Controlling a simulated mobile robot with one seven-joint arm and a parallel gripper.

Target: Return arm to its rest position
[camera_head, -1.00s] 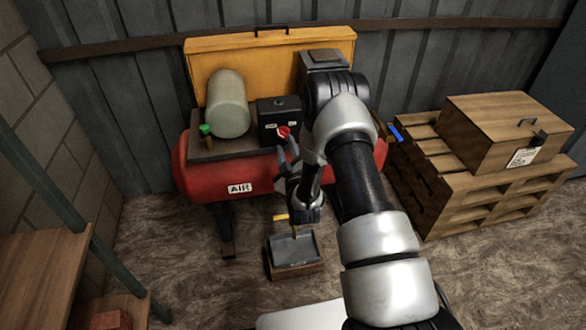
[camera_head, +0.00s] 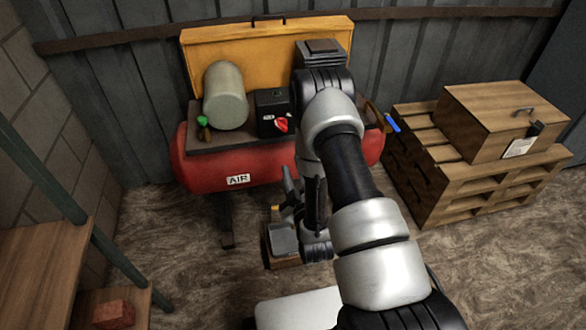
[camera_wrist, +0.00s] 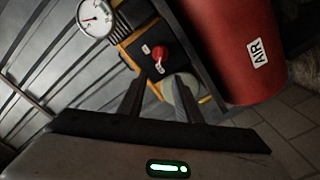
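My gripper (camera_head: 290,182) is below and in front of the red tank in the head view, partly hidden by my own arm. In the wrist view, my gripper (camera_wrist: 157,97) has its two dark fingers apart with nothing held between them. A red knob (camera_head: 281,125) is on a black control box (camera_head: 266,104) on top of the compressor. The knob also shows in the wrist view (camera_wrist: 159,53), beyond the fingertips and apart from them. My arm reaches up from the lower right, bends at the elbow in front of the compressor, and folds back down.
A small box (camera_head: 283,240) is on the floor by my wrist. A gauge (camera_wrist: 95,17) shows in the wrist view.

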